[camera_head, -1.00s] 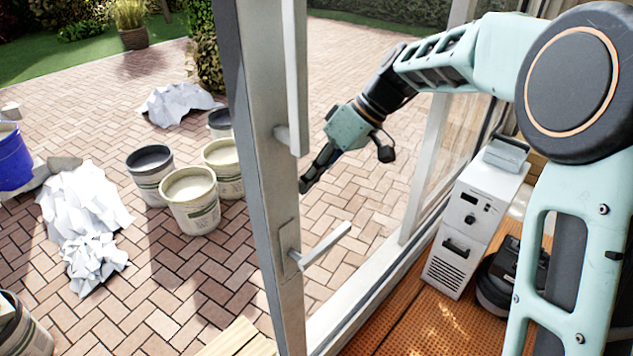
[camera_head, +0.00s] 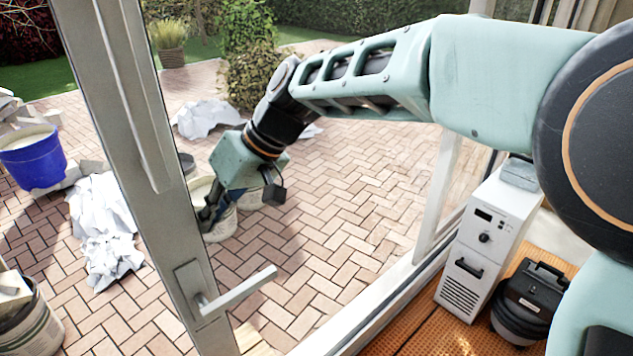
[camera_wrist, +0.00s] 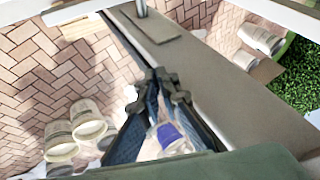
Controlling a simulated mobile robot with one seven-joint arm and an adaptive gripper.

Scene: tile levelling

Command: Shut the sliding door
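The sliding door (camera_head: 125,160) is a grey-framed door whose near upright fills the left of the head view, with a lever handle (camera_head: 240,291) on a plate. A wide gap lies between this upright and the white post (camera_head: 437,190) on the right, so the door stands open. My gripper (camera_head: 208,222) is at the upright's right edge, above the handle. In the wrist view, my gripper's fingertips (camera_wrist: 164,80) are close together with nothing seen between them, beside the upright (camera_wrist: 225,85) and its handle plate (camera_wrist: 150,24). I cannot tell whether they touch it.
A white unit (camera_head: 487,245) and a black device (camera_head: 530,300) stand inside at the right. Outside on the paving are a blue bucket (camera_head: 32,158), paint buckets (camera_wrist: 88,122) and crumpled white sheets (camera_head: 100,225). The paving beyond the opening is largely clear.

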